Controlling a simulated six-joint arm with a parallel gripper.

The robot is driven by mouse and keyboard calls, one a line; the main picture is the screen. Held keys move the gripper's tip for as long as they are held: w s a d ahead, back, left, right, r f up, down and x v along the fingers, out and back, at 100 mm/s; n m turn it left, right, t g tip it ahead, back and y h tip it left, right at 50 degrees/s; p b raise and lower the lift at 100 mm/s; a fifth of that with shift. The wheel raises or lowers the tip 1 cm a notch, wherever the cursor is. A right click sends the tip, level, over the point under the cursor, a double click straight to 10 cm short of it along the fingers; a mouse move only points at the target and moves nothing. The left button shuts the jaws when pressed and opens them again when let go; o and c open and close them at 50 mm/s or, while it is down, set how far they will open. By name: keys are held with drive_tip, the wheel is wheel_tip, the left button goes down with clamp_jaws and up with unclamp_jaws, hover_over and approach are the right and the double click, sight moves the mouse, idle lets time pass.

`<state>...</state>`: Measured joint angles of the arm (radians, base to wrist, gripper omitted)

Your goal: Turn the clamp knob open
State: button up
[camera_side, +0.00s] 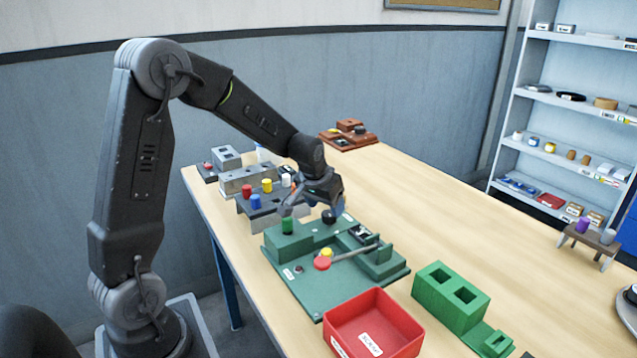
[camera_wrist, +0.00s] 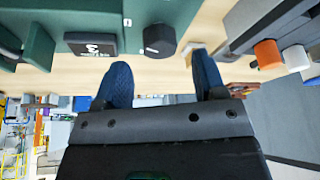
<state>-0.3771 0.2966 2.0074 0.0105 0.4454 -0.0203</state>
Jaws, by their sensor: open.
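A black round knob (camera_side: 328,216) stands at the far edge of the green fixture (camera_side: 305,290). In the wrist view the knob (camera_wrist: 147,37) is dark with a white mark on its side. My gripper (camera_side: 314,208) is low over the fixture, close to the knob. In the wrist view my gripper (camera_wrist: 160,68) has its two blue fingers apart with nothing between them.
A red bin (camera_side: 372,325) and a green two-hole block (camera_side: 450,297) stand in front. A grey rack with coloured pegs (camera_side: 256,200) stands behind.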

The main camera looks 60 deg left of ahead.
drive_tip(key=v, duration=1)
drive_tip(key=shift+r, duration=0.15)
drive_tip(key=n+g+h, duration=0.2)
drive_tip(key=n+h, duration=0.4)
drive_tip(key=n, duration=1.2)
approach(329, 213)
drive_tip(key=x, duration=0.9)
drive_tip(key=shift+f, duration=0.2)
drive_tip(key=shift+c, duration=0.3)
drive_tip(key=c, duration=0.8)
drive_tip(key=shift+c, duration=0.2)
